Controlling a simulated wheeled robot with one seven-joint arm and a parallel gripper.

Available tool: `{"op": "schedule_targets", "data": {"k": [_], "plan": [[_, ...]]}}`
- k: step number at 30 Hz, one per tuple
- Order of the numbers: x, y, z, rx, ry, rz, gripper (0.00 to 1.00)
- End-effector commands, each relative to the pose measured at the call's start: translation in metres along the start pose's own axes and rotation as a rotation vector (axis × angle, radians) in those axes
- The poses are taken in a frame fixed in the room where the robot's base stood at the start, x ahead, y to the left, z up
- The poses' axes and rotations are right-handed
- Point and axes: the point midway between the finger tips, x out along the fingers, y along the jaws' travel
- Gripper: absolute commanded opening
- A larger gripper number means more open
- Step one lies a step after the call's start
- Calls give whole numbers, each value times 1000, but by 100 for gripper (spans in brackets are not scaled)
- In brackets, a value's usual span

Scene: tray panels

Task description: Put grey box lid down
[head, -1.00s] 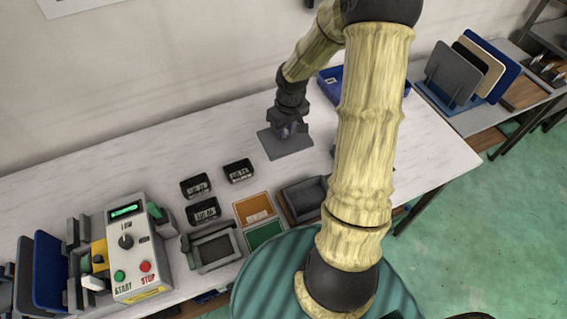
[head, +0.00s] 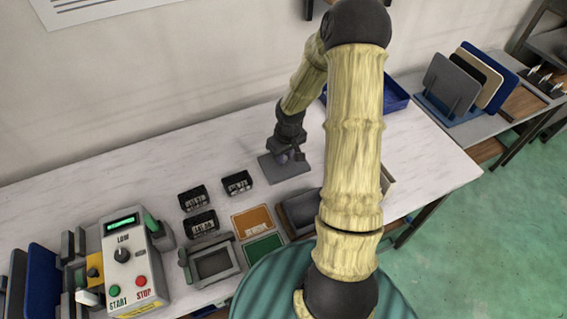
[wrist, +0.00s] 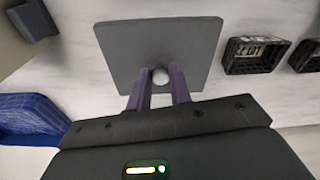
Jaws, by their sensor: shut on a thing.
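The grey box lid (head: 290,171) is a flat grey square plate with a small pale round knob. My gripper (head: 288,154) is above it. In the wrist view, the purple fingers of my gripper (wrist: 160,85) are shut on the knob from both sides, and the lid (wrist: 158,40) extends flat beyond them. An open grey box (head: 299,212) stands near the front edge, partly hidden by my arm.
Several small black bins (head: 237,183) stand left of the lid. Orange (head: 252,222) and green (head: 264,249) panels lie in front. A blue bin (head: 395,97) is at the back right. A control box (head: 131,262) stands at left. Bare table surrounds the lid.

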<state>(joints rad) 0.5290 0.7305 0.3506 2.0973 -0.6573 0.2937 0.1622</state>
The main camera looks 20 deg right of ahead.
Motion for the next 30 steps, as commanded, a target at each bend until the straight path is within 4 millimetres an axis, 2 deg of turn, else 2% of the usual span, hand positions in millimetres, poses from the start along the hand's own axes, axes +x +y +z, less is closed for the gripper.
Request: {"op": "schedule_targets", "data": {"k": [6, 15, 26, 27, 30], "plan": [[2, 0, 0, 0, 0, 0, 0], [37, -3, 3, -7, 0, -2, 0], [40, -3, 4, -6, 0, -1, 0], [40, -3, 4, -6, 0, -1, 24], [39, -3, 4, -6, 0, -1, 42]]}}
